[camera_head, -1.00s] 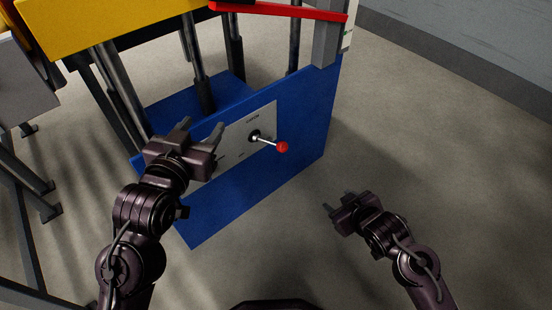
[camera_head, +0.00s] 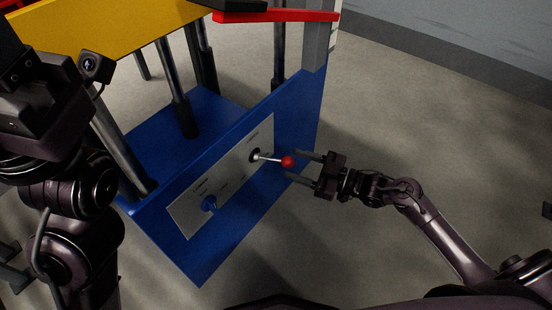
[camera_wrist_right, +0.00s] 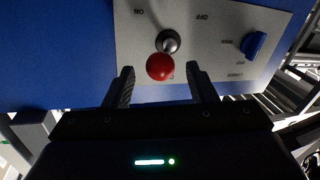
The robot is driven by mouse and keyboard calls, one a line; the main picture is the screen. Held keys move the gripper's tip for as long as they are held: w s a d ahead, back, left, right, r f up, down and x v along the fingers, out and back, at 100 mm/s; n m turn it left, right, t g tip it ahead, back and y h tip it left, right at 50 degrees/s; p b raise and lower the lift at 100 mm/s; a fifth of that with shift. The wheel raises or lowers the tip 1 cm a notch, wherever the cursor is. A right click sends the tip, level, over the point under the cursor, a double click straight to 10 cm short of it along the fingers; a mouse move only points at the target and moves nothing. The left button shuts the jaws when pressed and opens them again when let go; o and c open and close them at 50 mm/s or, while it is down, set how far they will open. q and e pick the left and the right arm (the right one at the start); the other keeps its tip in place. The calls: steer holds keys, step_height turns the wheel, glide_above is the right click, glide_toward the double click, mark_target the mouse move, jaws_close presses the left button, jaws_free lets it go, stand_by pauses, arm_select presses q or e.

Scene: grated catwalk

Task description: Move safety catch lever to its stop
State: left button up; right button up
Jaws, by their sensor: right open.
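The lever has a thin metal shaft with a red ball knob (camera_head: 288,161). It sticks out from a dark round pivot on a pale panel (camera_head: 232,176) on the blue machine base. My right gripper (camera_head: 294,165) is open, with its two fingertips on either side of the red ball or just short of it; I see no clear contact. In the right wrist view the red ball (camera_wrist_right: 160,66) appears centred between the open fingers, near their tips. Words like ON and OFF flank the pivot. My left gripper (camera_head: 30,110) is large and dark at the left edge; its fingers do not show.
A blue knob (camera_head: 209,203) sits lower left on the same panel. A red bar (camera_head: 275,16) and a yellow beam (camera_head: 110,30) are above, with dark posts behind the panel. The floor (camera_head: 400,120) to the right is clear.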

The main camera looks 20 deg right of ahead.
mark_target(283, 160)
steer(key=b+x, duration=0.1)
steer(key=x, duration=0.4)
steer(key=shift+b, duration=0.3)
steer(key=c, duration=1)
